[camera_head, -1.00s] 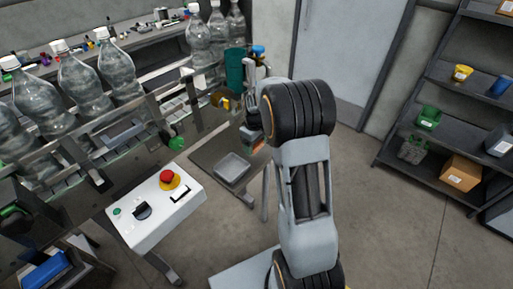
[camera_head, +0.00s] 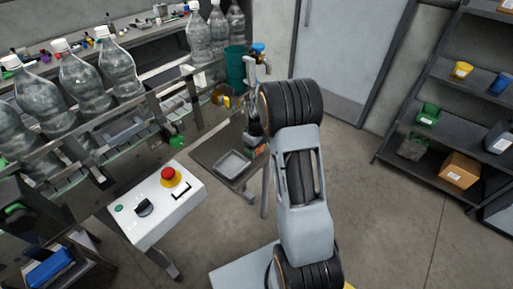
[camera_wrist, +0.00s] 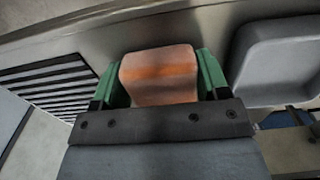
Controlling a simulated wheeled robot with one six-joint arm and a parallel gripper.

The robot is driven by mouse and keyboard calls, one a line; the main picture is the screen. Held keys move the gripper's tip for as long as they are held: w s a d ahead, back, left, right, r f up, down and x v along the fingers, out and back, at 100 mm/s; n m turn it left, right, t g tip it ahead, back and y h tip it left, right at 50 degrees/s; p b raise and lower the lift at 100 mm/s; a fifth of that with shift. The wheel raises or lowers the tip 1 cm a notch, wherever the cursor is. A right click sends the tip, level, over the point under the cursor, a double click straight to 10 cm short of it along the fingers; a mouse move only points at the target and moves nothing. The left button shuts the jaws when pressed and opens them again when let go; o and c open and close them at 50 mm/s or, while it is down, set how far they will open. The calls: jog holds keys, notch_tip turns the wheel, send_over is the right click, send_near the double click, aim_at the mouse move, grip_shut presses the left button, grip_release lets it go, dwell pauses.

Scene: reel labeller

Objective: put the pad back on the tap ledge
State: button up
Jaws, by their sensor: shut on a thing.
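The pad (camera_wrist: 160,75) is an orange block with a paler top edge. In the wrist view it sits between the two green fingers of my gripper (camera_wrist: 160,88), which is shut on it. In the head view my gripper (camera_head: 256,140) is partly hidden behind my arm, with a small orange bit of the pad (camera_head: 259,151) showing. The dark metal ledge (camera_head: 208,150) lies below and left of the gripper. I cannot tell whether the pad touches it.
A shallow grey tray (camera_head: 233,164) sits on the ledge and shows right of the pad in the wrist view (camera_wrist: 285,62). A blue-topped tap (camera_head: 257,50) and a green cup (camera_head: 235,66) stand behind. A white control box (camera_head: 160,205) is in front left. Shelves (camera_head: 450,120) stand at right.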

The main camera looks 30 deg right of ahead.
jog(key=o, duration=0.9)
jog(key=shift+f, duration=0.1)
notch_tip(320, 180, up, 11)
jog(key=b, duration=0.1)
jog(key=s+a+r+m+t, duration=0.2)
jog(key=s+a+r, duration=0.4)
jog(key=s+r, duration=0.25)
jog(key=s+a+m+t, duration=0.2)
jog(key=s+a, duration=0.3)
jog(key=s, duration=0.8)
jog(key=shift+f+m+t, duration=0.3)
jog(key=shift+f+m, duration=0.1)
